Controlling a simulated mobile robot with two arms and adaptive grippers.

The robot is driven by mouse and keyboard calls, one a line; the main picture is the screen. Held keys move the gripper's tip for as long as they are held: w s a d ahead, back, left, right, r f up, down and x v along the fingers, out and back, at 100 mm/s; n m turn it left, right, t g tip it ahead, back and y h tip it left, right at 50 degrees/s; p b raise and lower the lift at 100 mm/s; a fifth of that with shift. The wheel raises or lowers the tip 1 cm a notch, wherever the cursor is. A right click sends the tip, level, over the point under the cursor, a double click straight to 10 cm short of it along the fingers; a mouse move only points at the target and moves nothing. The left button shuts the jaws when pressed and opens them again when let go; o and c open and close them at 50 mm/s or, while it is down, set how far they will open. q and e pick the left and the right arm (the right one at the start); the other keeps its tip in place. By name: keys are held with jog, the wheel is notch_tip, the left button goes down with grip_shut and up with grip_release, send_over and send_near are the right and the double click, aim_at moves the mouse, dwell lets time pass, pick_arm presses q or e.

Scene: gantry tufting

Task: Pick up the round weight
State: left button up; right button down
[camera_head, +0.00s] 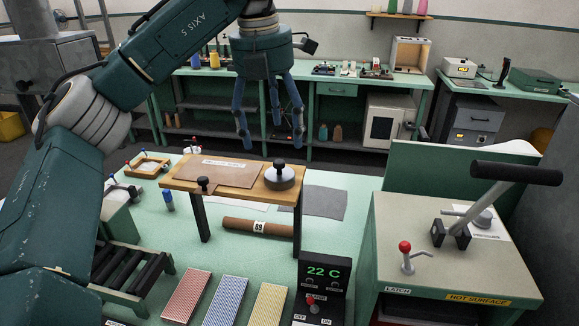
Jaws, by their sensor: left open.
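The round weight (280,177) is a pale grey disc with a black knob on top. It sits upright at the right end of a small raised wooden stand (238,166). My left gripper (271,143) hangs from the arm that comes in from the left. Its dark blue fingers point down, spread open and empty, above and behind the stand. In the picture the weight shows just below the fingers, apart from them. My right gripper is not in view.
A brown sheet (217,172) lies on the stand beside the weight. A brown roll (257,227) lies below it. A control box reading 22 C (324,278) stands in front. A press with a long black handle (516,173) stands at right.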

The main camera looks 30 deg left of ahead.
aim_at(278, 162)
pick_arm(q)
jog(key=f, duration=0.3)
jog(key=shift+s+f, duration=0.3)
jog(key=shift+f, duration=0.05)
jog(key=shift+w+f, duration=0.25)
jog(key=shift+f, duration=0.3)
jog(key=f+p, duration=0.1)
jog(key=f, duration=0.1)
jog(key=w+f+p, duration=0.1)
jog(key=f, duration=0.1)
jog(key=shift+d+f+p, duration=0.15)
jog(key=shift+f+p, duration=0.05)
jog(key=shift+p, duration=0.1)
jog(key=shift+f, duration=0.25)
jog(key=c, duration=1.5)
jog(key=shift+r, duration=0.1)
jog(key=c, duration=0.3)
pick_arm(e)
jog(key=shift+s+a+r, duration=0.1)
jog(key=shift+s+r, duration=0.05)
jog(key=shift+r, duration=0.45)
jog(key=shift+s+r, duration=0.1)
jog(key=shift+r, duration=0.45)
